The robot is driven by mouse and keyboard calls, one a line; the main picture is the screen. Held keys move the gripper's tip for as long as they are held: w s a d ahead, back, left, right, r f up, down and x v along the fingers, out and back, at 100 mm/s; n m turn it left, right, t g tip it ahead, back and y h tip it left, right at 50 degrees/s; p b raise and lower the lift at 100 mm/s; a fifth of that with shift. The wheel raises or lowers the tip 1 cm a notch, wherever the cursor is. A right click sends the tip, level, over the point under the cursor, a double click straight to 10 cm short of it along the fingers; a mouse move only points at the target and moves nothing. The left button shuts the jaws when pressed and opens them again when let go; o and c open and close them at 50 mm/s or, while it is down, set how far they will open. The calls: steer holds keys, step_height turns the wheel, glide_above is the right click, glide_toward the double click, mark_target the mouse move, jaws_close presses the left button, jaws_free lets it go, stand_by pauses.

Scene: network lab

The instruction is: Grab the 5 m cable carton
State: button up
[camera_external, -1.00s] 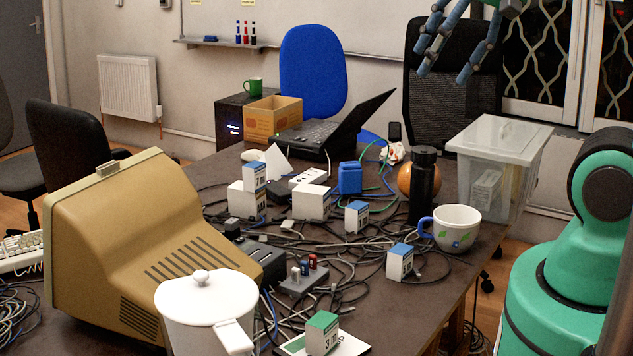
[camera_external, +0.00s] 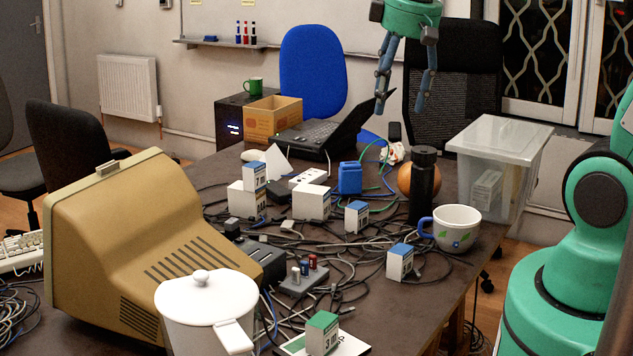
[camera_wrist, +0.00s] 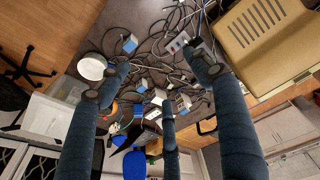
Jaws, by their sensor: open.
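Several small white cartons with coloured tops stand on the cluttered table. A blue-topped carton (camera_external: 400,262) stands near the mug and also shows in the wrist view (camera_wrist: 130,44). Another blue-topped carton (camera_external: 357,216) stands mid-table. A third (camera_external: 255,177) sits on a white box at the back left. A green-topped carton (camera_external: 322,333) at the front appears to read 3 m. The blue-topped cartons' labels are too small to read, so I cannot tell which is 5 m. My gripper (camera_external: 402,102) is open and empty, high above the table's far side, apart from every carton.
Tangled cables cover the table (camera_external: 430,307). A black bottle (camera_external: 424,187), a mug (camera_external: 457,229) and a clear bin (camera_external: 496,165) stand at the right. A beige monitor (camera_external: 140,245) and white pitcher (camera_external: 205,305) fill the front left. An open laptop (camera_external: 318,133) is at the back.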

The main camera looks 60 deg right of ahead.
steer(key=w+d+f+g, duration=0.1)
steer(key=w+d+f, duration=0.2)
steer(key=d+f, duration=0.3)
steer(key=w+d+f+g, duration=0.1)
steer(key=w+d+f, duration=0.15)
steer(key=f, duration=0.55)
steer(key=g+y+b, duration=0.1)
steer(key=g+b, duration=0.1)
glide_above(401, 249)
steer(key=w, duration=0.2)
step_height(401, 249, down, 12)
steer(key=shift+d+f, duration=0.1)
steer(key=shift+d, duration=0.05)
steer(key=shift+s, duration=0.1)
steer(key=shift+s+f+b, duration=0.2)
steer(key=shift+f+b, duration=0.05)
steer(key=shift+f, duration=1.15)
steer(key=shift+s+f+b, duration=0.2)
steer(key=shift+f, duration=1.25)
steer(key=shift+s+f+b, duration=0.2)
steer(key=shift+f+b, duration=0.05)
steer(key=shift+f, duration=1.15)
steer(key=shift+s+f+b, duration=0.15)
steer(key=shift+f+b, duration=0.3)
steer(key=shift+f, duration=0.85)
steer(key=shift+s+f+b, duration=0.15)
steer(key=shift+f+b, duration=0.3)
steer(key=shift+f, duration=0.85)
